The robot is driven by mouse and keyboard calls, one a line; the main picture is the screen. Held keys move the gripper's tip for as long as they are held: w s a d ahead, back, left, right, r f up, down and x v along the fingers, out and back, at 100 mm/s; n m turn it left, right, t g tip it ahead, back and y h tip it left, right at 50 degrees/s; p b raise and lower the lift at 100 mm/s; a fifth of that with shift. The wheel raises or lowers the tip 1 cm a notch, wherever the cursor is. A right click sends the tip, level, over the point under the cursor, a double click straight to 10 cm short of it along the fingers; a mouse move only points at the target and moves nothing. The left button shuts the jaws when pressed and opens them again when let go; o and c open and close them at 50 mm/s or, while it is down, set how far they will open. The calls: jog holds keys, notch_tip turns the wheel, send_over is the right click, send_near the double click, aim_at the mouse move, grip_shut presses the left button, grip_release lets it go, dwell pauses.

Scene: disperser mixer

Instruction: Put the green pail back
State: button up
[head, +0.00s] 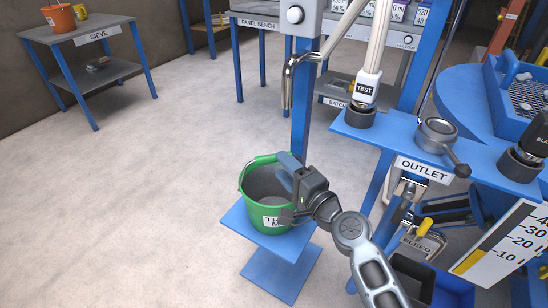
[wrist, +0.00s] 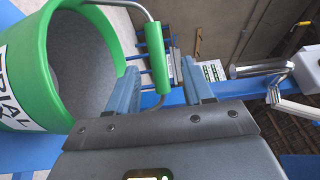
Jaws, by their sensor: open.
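The green pail (head: 262,212) stands upright on a small blue stand (head: 245,222), with a white label on its side. It looks empty inside, grey. Its wire handle carries a green grip (wrist: 158,58), which shows in the wrist view between my two blue fingers. My gripper (head: 287,170) is open at the right side of the pail's rim. In the wrist view the pail (wrist: 28,60) fills the left side. The fingers (wrist: 160,85) are spread on either side of the grip and are not closed on it; contact cannot be told.
A bent metal spout (head: 288,85) hangs above and behind the pail. The blue OUTLET shelf (head: 400,140) with tools stands to the right. The sieve table (head: 100,28) bears an orange bucket (head: 60,18) at the far left. The floor (head: 130,200) to the left is clear.

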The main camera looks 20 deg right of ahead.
jog(key=shift+v, duration=2.65)
jog(key=s+f+n+g+h, duration=0.1)
jog(key=s+f+n+h, duration=0.15)
jog(key=s, duration=0.85)
jog(key=s+f+n+g+h, duration=0.1)
jog(key=s+f+n, duration=0.2)
jog(key=s, duration=0.8)
jog(key=s+r+n, duration=0.5)
jog(key=s, duration=0.4)
jog(key=s+a+r+n, duration=0.1)
jog(key=s+r+n, duration=0.4)
jog(key=s, duration=0.3)
jog(key=shift+s+a+r+g, duration=0.15)
jog(key=shift+s+r+g, duration=0.2)
jog(key=shift+r+g, duration=0.05)
